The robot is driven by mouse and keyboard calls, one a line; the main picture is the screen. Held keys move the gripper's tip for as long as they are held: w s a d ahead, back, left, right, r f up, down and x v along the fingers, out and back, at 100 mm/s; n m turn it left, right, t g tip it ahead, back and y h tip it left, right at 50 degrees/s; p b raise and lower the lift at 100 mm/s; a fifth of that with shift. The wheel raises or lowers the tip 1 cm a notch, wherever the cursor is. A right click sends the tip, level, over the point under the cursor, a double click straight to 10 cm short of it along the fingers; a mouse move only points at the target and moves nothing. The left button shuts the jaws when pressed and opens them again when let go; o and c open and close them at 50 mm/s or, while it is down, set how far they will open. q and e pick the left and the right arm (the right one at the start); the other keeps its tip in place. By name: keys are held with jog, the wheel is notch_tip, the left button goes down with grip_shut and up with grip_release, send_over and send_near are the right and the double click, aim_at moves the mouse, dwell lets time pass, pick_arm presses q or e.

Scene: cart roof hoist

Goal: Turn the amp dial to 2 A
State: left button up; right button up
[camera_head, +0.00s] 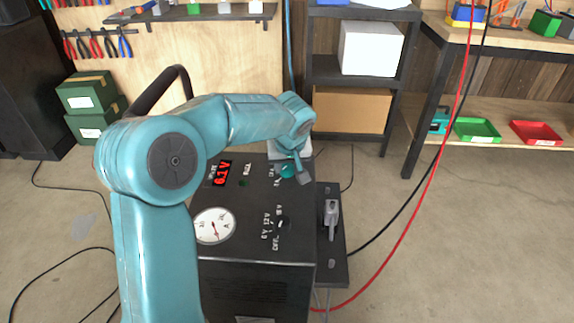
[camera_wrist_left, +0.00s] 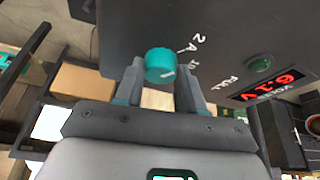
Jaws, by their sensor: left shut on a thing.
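The amp dial (camera_head: 287,171) is a teal knob at the far right of the black charger's top (camera_head: 255,240). In the left wrist view the amp dial (camera_wrist_left: 160,62) sits between the two grey fingers of my left gripper (camera_wrist_left: 160,84), which is shut on it. A short white mark shows on the dial's lower right edge. A "2 A" label (camera_wrist_left: 190,44) is printed beside it, with other labels partly hidden. In the head view my left gripper (camera_head: 296,167) covers part of the dial. My right gripper is not in view.
The charger has a red 6.1 V display (camera_head: 222,173), a round gauge (camera_head: 214,226) and a black voltage selector (camera_head: 281,222). A grey clamp (camera_head: 332,219) lies on the side plate. A red cable (camera_head: 430,180) runs down at the right. Shelves (camera_head: 360,70) stand behind.

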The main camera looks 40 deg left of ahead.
pick_arm(q)
jog(key=shift+w+a+r, duration=0.1)
jog(key=o, duration=1)
jog(key=p+v, duration=0.4)
jog(key=v, duration=1.2)
jog(key=shift+r, duration=0.1)
jog(key=shift+d, duration=0.25)
